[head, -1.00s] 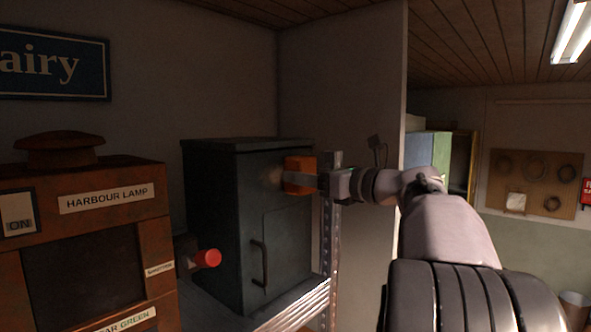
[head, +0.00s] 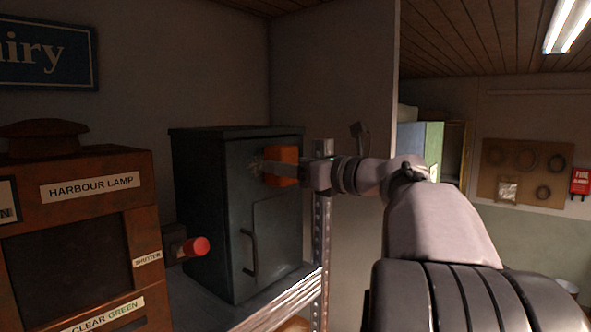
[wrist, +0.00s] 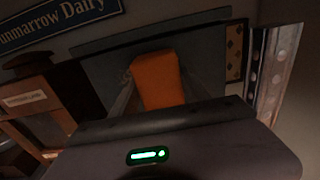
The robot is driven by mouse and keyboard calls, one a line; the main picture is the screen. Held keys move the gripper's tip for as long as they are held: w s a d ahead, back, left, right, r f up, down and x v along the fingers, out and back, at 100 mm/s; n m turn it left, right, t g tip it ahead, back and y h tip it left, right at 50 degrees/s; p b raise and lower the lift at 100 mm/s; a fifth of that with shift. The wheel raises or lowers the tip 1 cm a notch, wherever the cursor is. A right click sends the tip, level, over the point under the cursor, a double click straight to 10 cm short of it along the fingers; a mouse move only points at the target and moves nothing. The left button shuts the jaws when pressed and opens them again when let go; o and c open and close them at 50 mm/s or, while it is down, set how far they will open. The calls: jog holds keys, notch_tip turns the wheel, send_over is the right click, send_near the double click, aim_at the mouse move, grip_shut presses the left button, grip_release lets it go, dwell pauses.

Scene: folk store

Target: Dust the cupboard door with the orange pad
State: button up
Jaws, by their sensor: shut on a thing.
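The cupboard (head: 240,210) is a dark grey box on a metal shelf, its door (head: 275,225) shut, with a dark bar handle (head: 250,252) on the door's left side. My gripper (head: 298,174) is shut on the orange pad (head: 281,160) at the upper part of the door. The pad also shows in the wrist view (wrist: 158,80), between the fingers, in front of the cupboard. A pale smudge (head: 258,165) shows on the door just left of the pad. The pad looks against or very close to the door; its contact face is hidden.
A rusty harbour lamp unit (head: 90,190) stands at the left. A red knob (head: 196,247) sticks out between it and the cupboard. A perforated metal shelf post (head: 321,225) rises just right of the cupboard, close under my wrist.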

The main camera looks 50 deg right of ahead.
jog(key=shift+s+a+b, duration=0.15)
jog(key=shift+a+b, duration=0.3)
jog(key=shift+a, duration=1.35)
jog(key=shift+s+a+b, duration=0.15)
jog(key=shift+a+b, duration=0.25)
jog(key=shift+a, duration=1.35)
jog(key=shift+d, duration=0.3)
jog(key=shift+s+d, duration=0.15)
jog(key=shift+s, duration=0.05)
jog(key=s+b, duration=0.1)
jog(key=s, duration=0.4)
jog(key=shift+s+d, duration=0.1)
jog(key=shift+s, duration=0.15)
jog(key=s, duration=0.3)
jog(key=shift+b, duration=0.3)
